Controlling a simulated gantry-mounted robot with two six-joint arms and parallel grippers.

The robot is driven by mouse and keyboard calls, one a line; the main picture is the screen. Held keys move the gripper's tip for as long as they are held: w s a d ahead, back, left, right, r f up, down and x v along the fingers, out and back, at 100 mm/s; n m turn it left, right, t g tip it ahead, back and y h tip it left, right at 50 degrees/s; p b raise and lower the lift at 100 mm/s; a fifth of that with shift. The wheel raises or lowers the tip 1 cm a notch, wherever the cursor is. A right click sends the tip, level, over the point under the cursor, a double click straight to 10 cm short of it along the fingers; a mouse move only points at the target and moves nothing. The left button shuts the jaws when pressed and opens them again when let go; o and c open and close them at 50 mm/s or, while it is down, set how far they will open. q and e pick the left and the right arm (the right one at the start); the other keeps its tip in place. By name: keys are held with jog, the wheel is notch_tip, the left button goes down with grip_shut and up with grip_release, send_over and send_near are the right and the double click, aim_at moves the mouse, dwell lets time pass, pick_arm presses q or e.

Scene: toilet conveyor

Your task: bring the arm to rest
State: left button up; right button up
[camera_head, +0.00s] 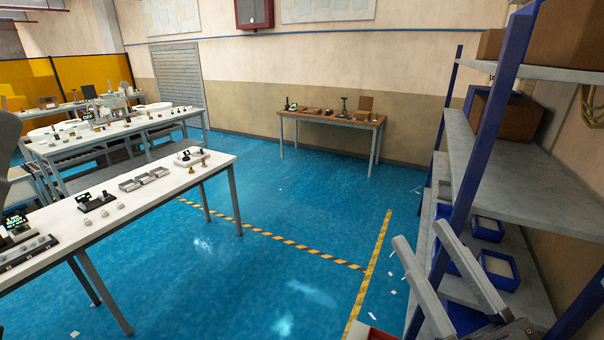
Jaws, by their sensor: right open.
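My right gripper (424,247) shows at the lower right of the head view. Its two long grey fingers point up and are spread apart, with nothing between them. It appears in front of the blue-framed shelf, and I cannot tell how far it is from the shelf. My left gripper is not in view; a dark grey shape at the left edge is cut off and unclear.
A metal shelf (545,180) with blue posts fills the right side, holding cardboard boxes (510,115) and blue bins (498,268). A white table (130,204) with small items stands at left. A wooden table (330,116) stands at the far wall. The blue floor (260,275) between is mostly clear.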

jog(key=s+d+r+m+t+h+p, duration=0.1)
jog(key=s+r+m+t+h+p, duration=0.1)
jog(key=r+p, duration=0.9)
jog(key=s+d+r+m+t+h+p, duration=0.1)
jog(key=r+p, duration=1)
jog(key=r, duration=1.4)
jog(key=s+m+t+h, duration=0.1)
jog(key=s+m, duration=0.1)
jog(key=s, duration=0.1)
jog(key=shift+d+r+t+h, duration=0.25)
jog(key=shift+d+t+h, duration=0.05)
jog(key=shift+t+h, duration=0.1)
